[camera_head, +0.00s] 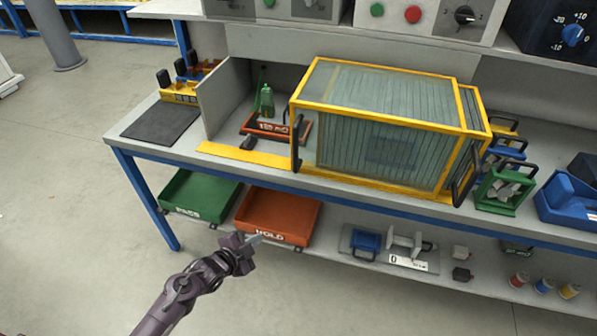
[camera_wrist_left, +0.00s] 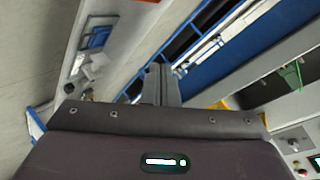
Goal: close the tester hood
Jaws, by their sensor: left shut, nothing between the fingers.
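The tester hood (camera_head: 385,95) is a yellow-framed box with clear, ribbed panels on the bench. It sits over the right part of the bay, with a dark upright handle (camera_head: 297,142) at its left front edge. To its left the bay is uncovered and shows a green device (camera_head: 264,100) and a red-orange tray (camera_head: 275,129). My left gripper (camera_head: 256,239) is shut and empty, in front of the bench and below its top, apart from the hood. In the left wrist view its closed fingers (camera_wrist_left: 160,85) point away from the camera. My right gripper is not in view.
A blue rail edges the bench front. Below are a green tray (camera_head: 200,195), an orange HOLD tray (camera_head: 278,217) and a scale (camera_head: 400,257) on the lower shelf. A green crate (camera_head: 503,187) stands right of the hood.

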